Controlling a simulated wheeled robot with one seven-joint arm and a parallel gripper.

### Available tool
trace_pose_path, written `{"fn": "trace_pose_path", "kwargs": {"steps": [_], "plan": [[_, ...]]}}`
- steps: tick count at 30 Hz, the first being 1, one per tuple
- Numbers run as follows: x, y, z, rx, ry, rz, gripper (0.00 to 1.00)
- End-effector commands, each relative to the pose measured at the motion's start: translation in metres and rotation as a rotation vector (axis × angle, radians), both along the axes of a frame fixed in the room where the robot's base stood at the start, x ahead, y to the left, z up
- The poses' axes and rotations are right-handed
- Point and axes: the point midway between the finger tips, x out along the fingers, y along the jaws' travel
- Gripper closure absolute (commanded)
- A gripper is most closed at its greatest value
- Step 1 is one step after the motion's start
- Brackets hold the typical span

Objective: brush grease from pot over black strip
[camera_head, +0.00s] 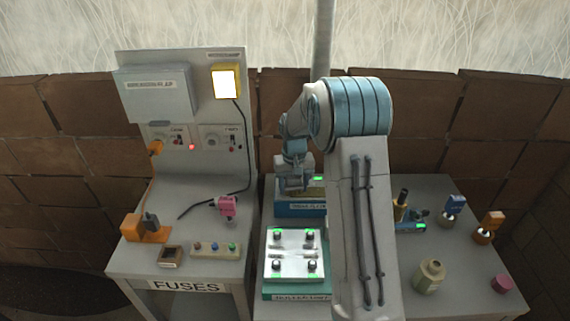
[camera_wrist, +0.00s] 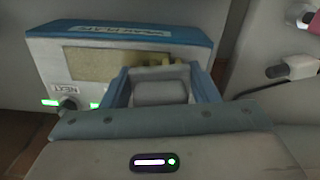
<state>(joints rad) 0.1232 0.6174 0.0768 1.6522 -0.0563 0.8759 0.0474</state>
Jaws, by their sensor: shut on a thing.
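My gripper (camera_head: 294,187) points down over the left part of a blue-topped box (camera_head: 300,211). In the wrist view, its two blue fingers (camera_wrist: 163,82) reach over the same box (camera_wrist: 130,36). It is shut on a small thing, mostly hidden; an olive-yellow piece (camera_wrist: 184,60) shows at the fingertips. A beige round pot (camera_head: 429,275) stands at the right of my arm. A pink round piece (camera_head: 502,284) lies further right. I cannot make out the black strip or tell whether the held thing is a brush.
A white plate with black knobs (camera_head: 294,257) sits in front of the box. A blue stand with an upright black-handled thing (camera_head: 402,203) is right of my arm. The fuse bench (camera_head: 180,262) is at the left. My arm hides the table's middle.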

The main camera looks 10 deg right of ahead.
Motion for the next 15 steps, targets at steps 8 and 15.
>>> {"fn": "trace_pose_path", "kwargs": {"steps": [8, 15], "plan": [[0.001, 0.014, 0.008, 0.0, 0.0, -0.008, 0.64], [0.001, 0.014, 0.041, 0.0, -0.001, -0.007, 0.64]]}}
